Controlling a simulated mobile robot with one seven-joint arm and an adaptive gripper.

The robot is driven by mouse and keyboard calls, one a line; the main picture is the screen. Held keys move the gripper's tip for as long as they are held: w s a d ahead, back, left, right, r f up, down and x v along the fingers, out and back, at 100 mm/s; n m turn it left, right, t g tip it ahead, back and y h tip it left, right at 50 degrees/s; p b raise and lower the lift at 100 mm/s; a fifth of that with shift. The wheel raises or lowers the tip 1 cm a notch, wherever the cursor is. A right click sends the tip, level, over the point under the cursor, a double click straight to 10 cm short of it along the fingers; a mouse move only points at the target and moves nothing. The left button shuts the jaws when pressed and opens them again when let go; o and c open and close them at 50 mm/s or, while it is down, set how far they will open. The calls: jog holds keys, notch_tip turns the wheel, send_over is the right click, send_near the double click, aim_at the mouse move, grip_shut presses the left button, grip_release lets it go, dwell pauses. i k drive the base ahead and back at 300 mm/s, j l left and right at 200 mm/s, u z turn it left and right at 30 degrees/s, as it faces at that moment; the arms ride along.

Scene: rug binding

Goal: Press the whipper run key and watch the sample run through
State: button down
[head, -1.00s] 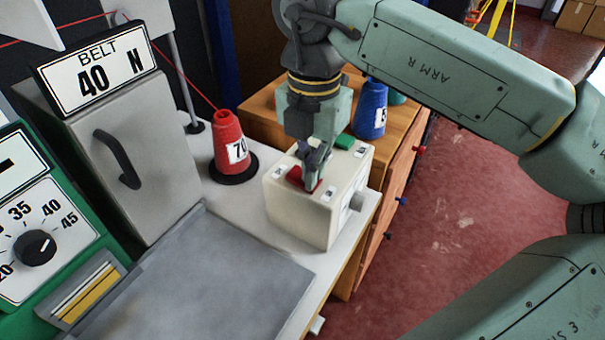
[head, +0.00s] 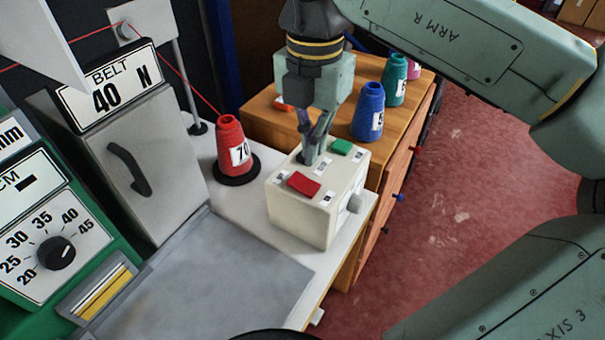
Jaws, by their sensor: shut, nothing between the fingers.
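A cream control box (head: 300,215) stands on the white bench top, with a red key (head: 303,183) on the near left of its top and a green key (head: 341,147) at the back right. Small labels beside the keys are too small to read. My gripper (head: 311,161) is shut and empty, pointing down at the back left of the box top. Its tips are behind the red key and left of the green key. I cannot tell whether they touch the box. A red thread cone marked 70 (head: 232,145) stands on a black base left of the box.
A belt machine reads "BELT 40 N" (head: 108,88); a green panel with a dial (head: 57,253) is at left. Blue (head: 369,112) and teal (head: 395,80) cones stand on the wooden cabinet behind. A grey plate (head: 205,285) lies in front. Red thread runs above the cone.

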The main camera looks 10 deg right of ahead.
aim_at(342, 146)
jog(key=k+l, duration=0.35)
jog(key=l, duration=0.2)
jog(key=k+l, duration=0.35)
jog(key=l, duration=0.15)
